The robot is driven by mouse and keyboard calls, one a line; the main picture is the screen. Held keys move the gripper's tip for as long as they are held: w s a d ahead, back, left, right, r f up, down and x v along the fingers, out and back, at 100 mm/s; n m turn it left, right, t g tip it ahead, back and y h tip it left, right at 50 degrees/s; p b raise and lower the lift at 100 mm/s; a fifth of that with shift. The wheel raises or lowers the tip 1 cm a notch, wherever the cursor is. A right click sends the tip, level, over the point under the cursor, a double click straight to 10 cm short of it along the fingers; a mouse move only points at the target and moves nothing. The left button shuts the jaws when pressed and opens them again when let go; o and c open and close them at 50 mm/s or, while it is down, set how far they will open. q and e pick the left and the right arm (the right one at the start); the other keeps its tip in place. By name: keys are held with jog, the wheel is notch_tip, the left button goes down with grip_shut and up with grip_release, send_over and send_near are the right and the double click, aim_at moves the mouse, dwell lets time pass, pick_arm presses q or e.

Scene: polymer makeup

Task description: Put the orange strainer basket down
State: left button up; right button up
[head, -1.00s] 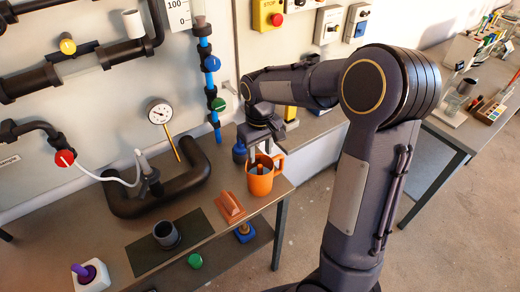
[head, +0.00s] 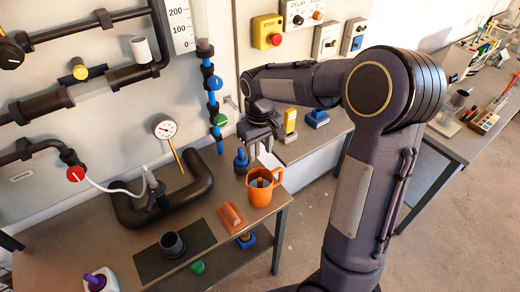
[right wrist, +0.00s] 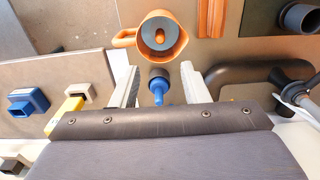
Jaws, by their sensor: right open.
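The orange strainer basket (head: 254,193), a cup-like vessel with a side handle, stands upright on the bench near its right front corner. A knob-like piece shows inside it. My right gripper (head: 257,151) is open and empty, just behind and above the basket. In the right wrist view the basket (right wrist: 143,48) lies beyond the open fingertips (right wrist: 160,76), apart from them. A blue pointed piece (right wrist: 159,87) shows between the fingers in that view; it stands on the bench behind the basket. My left gripper is not in view.
An orange block (head: 232,217) lies left of the basket. A dark cup (head: 172,245) stands on a dark mat (head: 150,266). Blue and yellow pieces (right wrist: 28,102) lie beyond. Bench edge is close to the basket.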

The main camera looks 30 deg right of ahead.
dwell(0.3)
jog(key=s+a+m+t+y+b, duration=0.1)
jog(key=s+a+t+y+b, duration=0.1)
jog(key=s, duration=0.9)
jog(key=s+a+r+m+t+y+b, duration=0.1)
jog(key=s+a, duration=0.4)
jog(key=s, duration=0.6)
jog(key=t+b, duration=0.1)
jog(key=t, duration=0.1)
jog(key=shift+a+r+m+t+y, duration=0.15)
jog(key=shift+r+m+t+y, duration=0.15)
jog(key=shift+y, duration=0.1)
